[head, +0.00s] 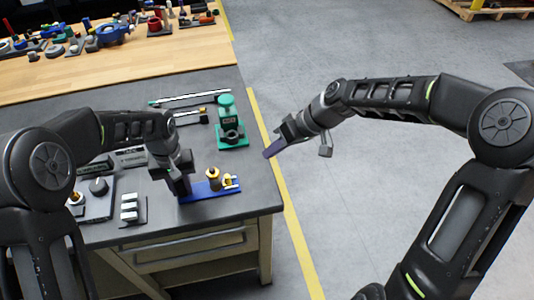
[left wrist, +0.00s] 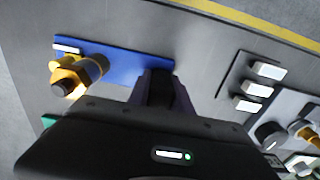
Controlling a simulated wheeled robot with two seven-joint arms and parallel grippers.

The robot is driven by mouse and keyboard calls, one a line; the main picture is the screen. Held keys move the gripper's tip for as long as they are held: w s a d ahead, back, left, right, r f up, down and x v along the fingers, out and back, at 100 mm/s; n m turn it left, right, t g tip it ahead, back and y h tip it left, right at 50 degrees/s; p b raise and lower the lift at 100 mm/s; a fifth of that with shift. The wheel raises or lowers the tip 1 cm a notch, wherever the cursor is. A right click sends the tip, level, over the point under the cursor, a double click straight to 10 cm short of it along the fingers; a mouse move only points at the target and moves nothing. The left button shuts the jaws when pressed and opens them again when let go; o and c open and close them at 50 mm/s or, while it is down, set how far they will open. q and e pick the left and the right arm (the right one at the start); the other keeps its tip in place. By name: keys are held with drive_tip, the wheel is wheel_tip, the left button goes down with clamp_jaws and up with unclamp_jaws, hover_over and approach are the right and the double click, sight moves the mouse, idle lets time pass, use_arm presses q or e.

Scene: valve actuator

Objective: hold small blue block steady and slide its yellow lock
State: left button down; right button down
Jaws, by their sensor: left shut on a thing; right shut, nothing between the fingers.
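The small blue block (head: 204,190) is a flat blue base lying near the front right corner of the grey table. Brass-yellow fittings (head: 215,176) stand on its right part. In the left wrist view the blue base (left wrist: 138,66) carries a yellow hex fitting (left wrist: 75,78) at its left end, with a small white piece beside it. My left gripper (head: 184,192) is shut on the left end of the blue block; its fingers (left wrist: 158,88) cover that end. My right gripper (head: 268,154) is shut and empty, out past the table's right edge. I cannot tell which yellow part is the lock.
A green device (head: 231,125) stands behind the block. A panel with white switches (head: 130,207) and a plate with a black knob (head: 98,187) lie to the left. Thin rods (head: 190,97) lie at the back. A wooden bench (head: 130,52) holds many parts. Floor at right is clear.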

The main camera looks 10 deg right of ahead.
use_arm(q)
drive_tip(key=shift+s+f, duration=0.25)
drive_tip(key=shift+f, duration=0.05)
drive_tip(key=c, duration=1.3)
unclamp_jaws()
drive_tip(key=shift+o, duration=1.1)
drive_tip(key=shift+w+r, duration=0.15)
drive_tip(key=shift+r, duration=0.2)
wheel_tip(320, 180, up, 12)
drive_tip(key=shift+f, duration=0.15)
